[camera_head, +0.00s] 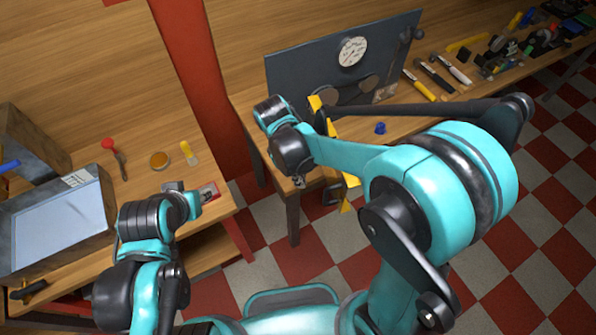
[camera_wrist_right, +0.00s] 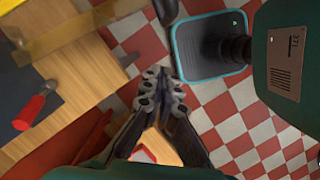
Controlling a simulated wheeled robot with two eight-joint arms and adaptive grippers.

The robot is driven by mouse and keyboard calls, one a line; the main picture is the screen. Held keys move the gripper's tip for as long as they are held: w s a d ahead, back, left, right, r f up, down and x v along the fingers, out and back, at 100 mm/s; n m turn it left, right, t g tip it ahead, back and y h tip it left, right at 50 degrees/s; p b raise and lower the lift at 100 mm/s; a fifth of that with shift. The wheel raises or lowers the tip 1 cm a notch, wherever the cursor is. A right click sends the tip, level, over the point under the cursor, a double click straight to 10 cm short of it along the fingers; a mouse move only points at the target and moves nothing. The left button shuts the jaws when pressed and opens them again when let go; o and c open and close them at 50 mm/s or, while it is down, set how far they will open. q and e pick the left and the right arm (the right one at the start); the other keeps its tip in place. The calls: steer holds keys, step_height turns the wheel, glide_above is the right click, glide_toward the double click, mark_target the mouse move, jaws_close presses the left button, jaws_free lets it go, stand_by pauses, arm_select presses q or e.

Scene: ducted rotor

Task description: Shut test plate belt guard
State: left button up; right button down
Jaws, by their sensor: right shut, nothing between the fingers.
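The test plate (camera_head: 300,75) is a dark upright panel with a white round dial, standing on the right-hand bench in the head view. Yellow pieces that look like the belt guard (camera_head: 317,103) show in front of it, partly hidden behind my right arm; a lower yellow part (camera_head: 348,192) hangs past the bench edge. I cannot tell its hinge angle. My right gripper (camera_wrist_right: 165,88) is shut and empty in the right wrist view, above the floor. In the head view it shows small (camera_head: 299,181) below its wrist. My left gripper's fingers are not clear at the left bench.
A red-handled tool (camera_wrist_right: 30,112) lies at the left of the wrist view. Hammers (camera_head: 420,86) and other tools lie right of the plate. A blue knob (camera_head: 380,128) is near the bench edge. A red post (camera_head: 190,70) stands between benches; a grey tray (camera_head: 95,205) is at left.

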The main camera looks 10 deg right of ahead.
steer(key=s+d+f, duration=0.2)
steer(key=d+f, duration=0.2)
steer(key=shift+d+b, duration=0.25)
steer(key=shift+b, duration=0.15)
steer(key=shift+d, duration=0.1)
